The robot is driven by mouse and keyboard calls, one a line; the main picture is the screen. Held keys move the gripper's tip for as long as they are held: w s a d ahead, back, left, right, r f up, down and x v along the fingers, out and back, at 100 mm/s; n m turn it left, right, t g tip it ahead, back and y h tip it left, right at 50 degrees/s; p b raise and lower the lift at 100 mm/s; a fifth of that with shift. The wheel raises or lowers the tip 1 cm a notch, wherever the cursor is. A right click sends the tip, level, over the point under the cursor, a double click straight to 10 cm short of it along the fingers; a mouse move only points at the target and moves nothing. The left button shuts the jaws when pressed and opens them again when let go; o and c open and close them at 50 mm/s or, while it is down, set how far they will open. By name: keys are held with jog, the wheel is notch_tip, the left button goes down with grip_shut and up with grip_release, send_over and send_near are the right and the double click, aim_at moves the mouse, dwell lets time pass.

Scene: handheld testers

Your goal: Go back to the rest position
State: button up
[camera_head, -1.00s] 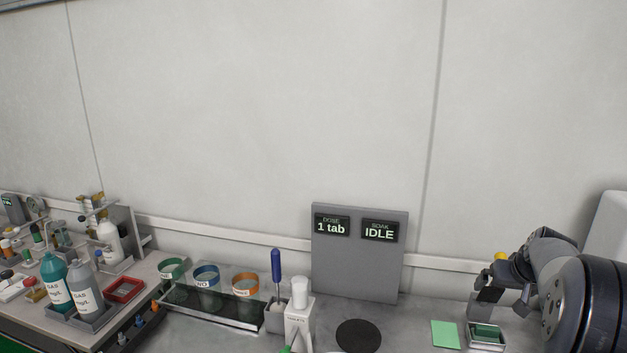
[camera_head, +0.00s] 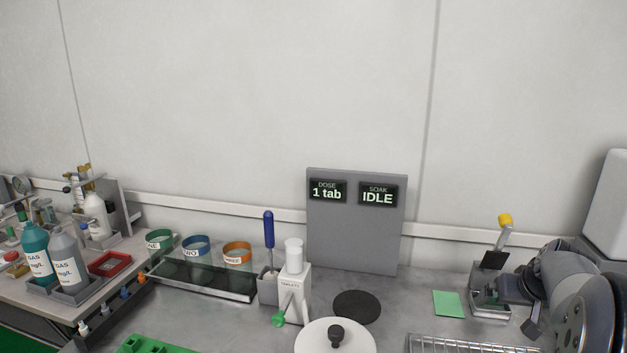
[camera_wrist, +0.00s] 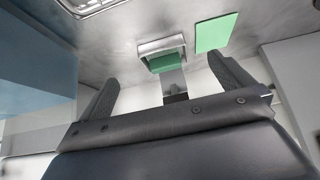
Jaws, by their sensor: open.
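My gripper (camera_wrist: 165,72) is open in the wrist view, its two dark fingers spread apart with nothing clamped between them. A small metal tray with a green pad (camera_wrist: 165,63) lies beyond the fingers, with a grey piece in front of it. In the head view my arm (camera_head: 570,290) reaches in from the right edge, its end close to the small metal tray (camera_head: 490,308). A yellow-topped upright piece (camera_head: 505,221) shows there; my arm and the dark parts hide where it stands.
A green square (camera_head: 448,303) lies left of the small tray. A black disc (camera_head: 357,306), a white tablet dispenser (camera_head: 293,290) and a white round lid (camera_head: 335,340) stand mid-bench. A wire rack (camera_head: 460,343) is at the front. A panel (camera_head: 355,235) reads "1 tab" and "IDLE".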

jog(key=shift+s+f+b, duration=0.2)
jog(key=shift+f+b, duration=0.3)
jog(key=shift+f, duration=0.4)
jog(key=shift+a, duration=0.15)
